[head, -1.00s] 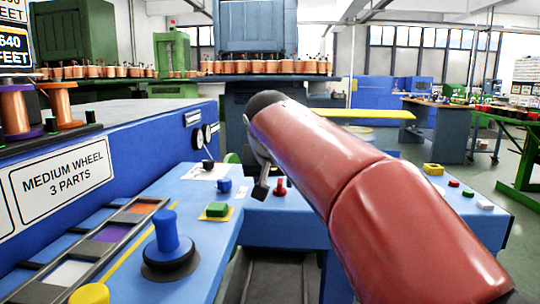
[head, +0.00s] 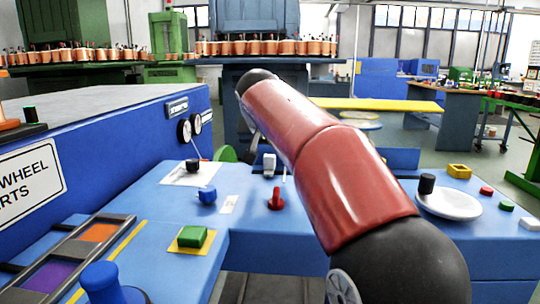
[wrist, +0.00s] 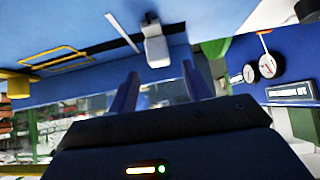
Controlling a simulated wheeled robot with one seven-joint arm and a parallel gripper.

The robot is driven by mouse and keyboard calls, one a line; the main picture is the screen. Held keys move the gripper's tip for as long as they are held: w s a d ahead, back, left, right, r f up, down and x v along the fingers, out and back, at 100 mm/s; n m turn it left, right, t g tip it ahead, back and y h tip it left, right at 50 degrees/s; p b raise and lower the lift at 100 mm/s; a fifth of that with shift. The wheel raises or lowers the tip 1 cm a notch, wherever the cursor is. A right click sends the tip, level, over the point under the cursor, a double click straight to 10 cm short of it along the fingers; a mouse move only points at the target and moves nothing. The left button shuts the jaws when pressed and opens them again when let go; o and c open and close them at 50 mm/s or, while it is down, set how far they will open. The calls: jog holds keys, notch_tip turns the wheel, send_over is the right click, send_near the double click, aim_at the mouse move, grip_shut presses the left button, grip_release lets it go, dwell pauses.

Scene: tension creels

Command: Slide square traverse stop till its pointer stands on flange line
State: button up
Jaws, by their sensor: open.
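A small pale grey block (head: 269,165), which looks like the traverse stop, stands on the blue bench top behind the red lever. A thin white line (head: 284,174) runs just right of it. In the wrist view the block (wrist: 156,46) shows ahead of my gripper (wrist: 160,70), roughly between the fingertips but apart from them. The white line (wrist: 122,32) lies beside it there. My gripper is open and empty. My red arm hides most of the gripper in the head view. I cannot make out the pointer or whether it meets the line.
A red lever (head: 276,200), blue knob (head: 207,195), black knob (head: 193,165) and green block (head: 192,237) stand on the bench (head: 250,215). A white disc (head: 449,204) is at right. A blue machine wall with gauges (head: 184,130) bounds the left.

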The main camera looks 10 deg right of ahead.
aim_at(269, 155)
jog(key=x, duration=0.5)
